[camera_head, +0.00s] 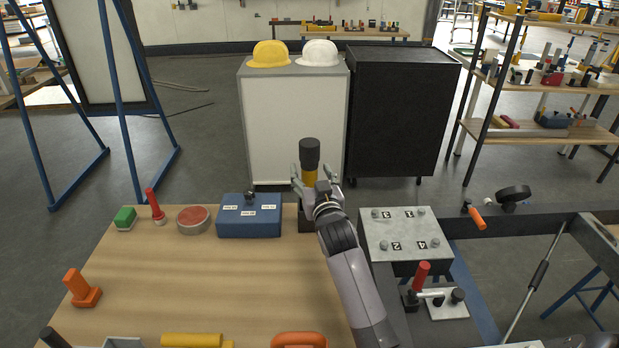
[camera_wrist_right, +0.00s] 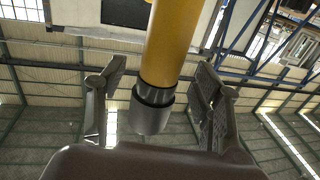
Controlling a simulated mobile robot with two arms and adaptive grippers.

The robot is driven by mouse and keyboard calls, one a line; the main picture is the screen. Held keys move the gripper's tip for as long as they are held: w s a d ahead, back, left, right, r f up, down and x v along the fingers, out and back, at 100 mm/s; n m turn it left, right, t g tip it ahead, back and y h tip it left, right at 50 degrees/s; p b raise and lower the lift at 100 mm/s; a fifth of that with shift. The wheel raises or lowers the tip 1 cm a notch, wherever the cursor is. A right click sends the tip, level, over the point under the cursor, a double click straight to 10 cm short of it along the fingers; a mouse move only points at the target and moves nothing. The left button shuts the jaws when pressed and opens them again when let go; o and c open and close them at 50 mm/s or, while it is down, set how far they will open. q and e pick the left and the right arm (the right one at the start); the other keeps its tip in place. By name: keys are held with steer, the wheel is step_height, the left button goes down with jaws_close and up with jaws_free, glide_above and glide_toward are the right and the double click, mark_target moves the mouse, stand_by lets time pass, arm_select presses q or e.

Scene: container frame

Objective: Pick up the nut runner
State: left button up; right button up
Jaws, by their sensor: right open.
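The nut runner (camera_head: 309,154) stands upright at the back edge of the wooden table (camera_head: 220,275), with a black top and a yellow body. Its lower end is hidden behind my right gripper (camera_head: 312,175). The gripper's fingers are open, one on each side of the yellow body. In the right wrist view the nut runner (camera_wrist_right: 165,50) shows as a yellow cylinder with a grey metal end, between the two fingers of the gripper (camera_wrist_right: 160,80). Gaps show on both sides, so the fingers look apart from it. My left gripper is out of view.
A grey numbered plate (camera_head: 405,235) lies to the right. The table's middle is clear.

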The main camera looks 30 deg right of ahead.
steer(key=x, duration=0.2)
steer(key=shift+w+d+f, duration=0.1)
steer(key=shift+w, duration=0.2)
steer(key=shift+s, duration=0.1)
steer(key=shift+c, duration=0.4)
jaws_close()
steer(key=shift+r, duration=0.25)
